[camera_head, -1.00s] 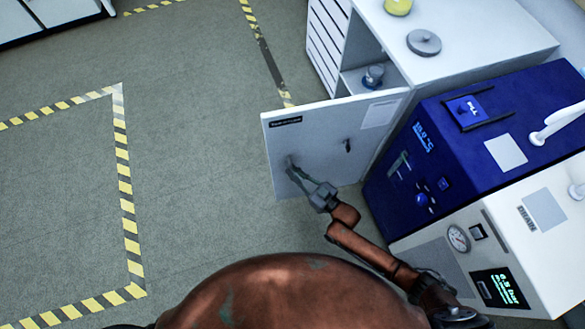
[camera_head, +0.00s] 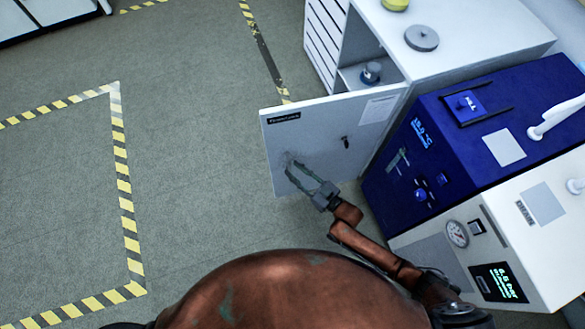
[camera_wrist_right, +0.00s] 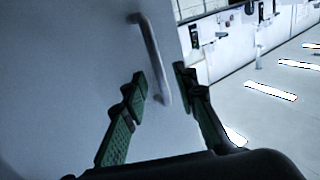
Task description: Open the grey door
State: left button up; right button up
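The grey door (camera_head: 318,141) stands swung out from the white cabinet, hinged at its right edge beside the blue unit. It has a dark label, a white sheet and a small dark latch. In the right wrist view the door (camera_wrist_right: 65,75) fills the left side, and its bar handle (camera_wrist_right: 150,52) runs down between my fingers. My right gripper (camera_head: 293,168) is at the door's lower left part. Its fingers are spread, one on each side of the handle's lower end, and look clear of it. My left gripper is not in view.
The white cabinet (camera_head: 474,32) shows an open compartment with a small flask-like item (camera_head: 371,73). The blue unit (camera_head: 440,150) and a white unit with a gauge (camera_head: 545,262) stand close right of my right arm. The floor left of the door is clear, with striped tape (camera_head: 125,190).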

jog(key=v, duration=1)
jog(key=shift+d, duration=0.2)
jog(key=shift+s, duration=0.1)
